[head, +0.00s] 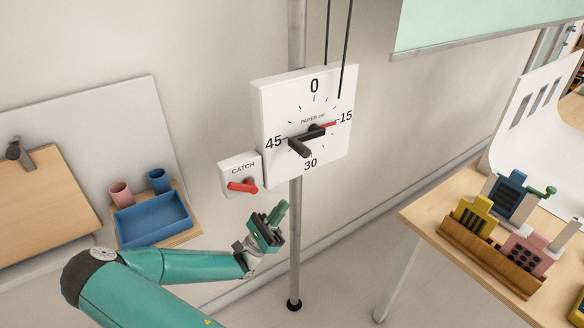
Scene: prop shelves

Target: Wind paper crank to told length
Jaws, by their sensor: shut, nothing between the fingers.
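A white square dial box (307,118) marked "PAPER cm" with 0, 15, 30 and 45 is fixed to a metal pole. Its red pointer (328,125) lies close to 15. A black crank (304,140) crosses the dial's middle, with its dark knob at the lower left, towards 45. A white box labelled CATCH (241,173) hangs at the dial's lower left. Its red lever (242,187) points left and slightly down. My gripper (279,212) is shut and empty below and right of the catch, apart from both the catch and the crank.
The grey pole (295,240) stands on the floor right of my gripper. A wooden table (430,222) with toy-like blocks is at the right. A blue tray (152,220) and cups sit at the left. A pale green sheet (480,20) hangs at the top right.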

